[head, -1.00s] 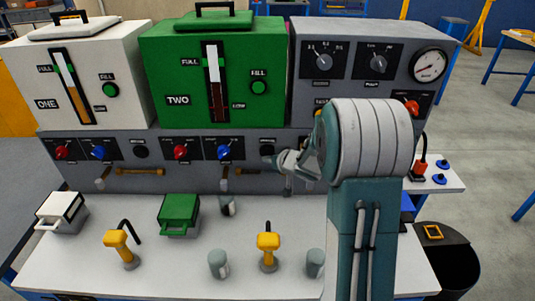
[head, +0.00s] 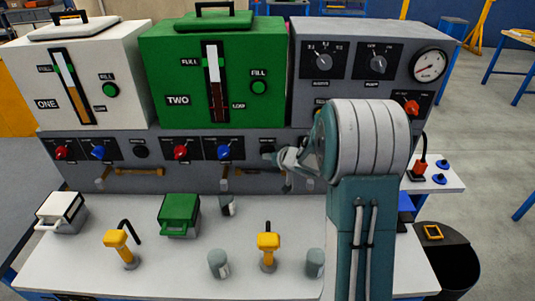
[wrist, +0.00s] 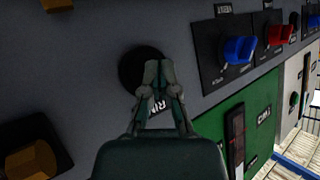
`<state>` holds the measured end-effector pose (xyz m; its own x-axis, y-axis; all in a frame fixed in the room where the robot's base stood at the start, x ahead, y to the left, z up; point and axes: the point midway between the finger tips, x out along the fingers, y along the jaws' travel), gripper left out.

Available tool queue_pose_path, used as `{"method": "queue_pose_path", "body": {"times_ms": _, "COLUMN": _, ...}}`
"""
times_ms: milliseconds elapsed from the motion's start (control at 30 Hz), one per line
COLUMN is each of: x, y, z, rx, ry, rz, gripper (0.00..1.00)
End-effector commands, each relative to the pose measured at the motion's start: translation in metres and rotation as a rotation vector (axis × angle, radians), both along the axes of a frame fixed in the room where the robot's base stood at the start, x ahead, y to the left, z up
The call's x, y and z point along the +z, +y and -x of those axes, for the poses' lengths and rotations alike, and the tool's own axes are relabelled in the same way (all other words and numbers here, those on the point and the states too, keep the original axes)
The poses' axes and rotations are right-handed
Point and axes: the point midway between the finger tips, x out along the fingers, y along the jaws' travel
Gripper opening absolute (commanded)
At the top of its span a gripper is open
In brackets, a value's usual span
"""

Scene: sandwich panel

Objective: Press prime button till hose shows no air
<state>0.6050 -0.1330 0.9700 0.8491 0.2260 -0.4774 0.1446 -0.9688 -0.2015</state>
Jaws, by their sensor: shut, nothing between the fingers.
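The round black prime button (wrist: 138,66) is on the grey panel in the wrist view, its label partly covered by my fingers. In the head view the button (head: 267,149) is right of tank two's blue knob. My gripper (wrist: 157,76) is shut and empty, its fingertips in front of the button's edge; whether they touch it I cannot tell. In the head view my gripper (head: 275,157) is at the panel beside the button. An amber hose (head: 250,171) runs below the panel under the green tank two (head: 165,75); air in it is too small to tell.
The blue knob (wrist: 239,50) and red knob (wrist: 280,35) are beside the button in the wrist view. Yellow-handled tools (head: 268,250), grey cups (head: 218,264) and a green box (head: 178,215) stand on the white bench (head: 90,265).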

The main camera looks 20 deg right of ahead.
Motion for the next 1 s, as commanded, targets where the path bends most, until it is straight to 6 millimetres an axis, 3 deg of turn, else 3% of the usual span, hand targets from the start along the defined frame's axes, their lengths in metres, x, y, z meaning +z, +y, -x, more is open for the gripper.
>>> {"method": "queue_pose_path", "body": {"times_ms": 667, "x": 0.000, "y": -0.001, "z": -0.004, "rx": 0.000, "ry": -0.001, "rz": 0.000, "gripper": 0.00}}
{"method": "queue_pose_path", "body": {"times_ms": 1000, "x": 0.001, "y": 0.004, "z": 0.010, "rx": 0.000, "ry": -0.002, "rz": 0.000, "gripper": 0.00}}
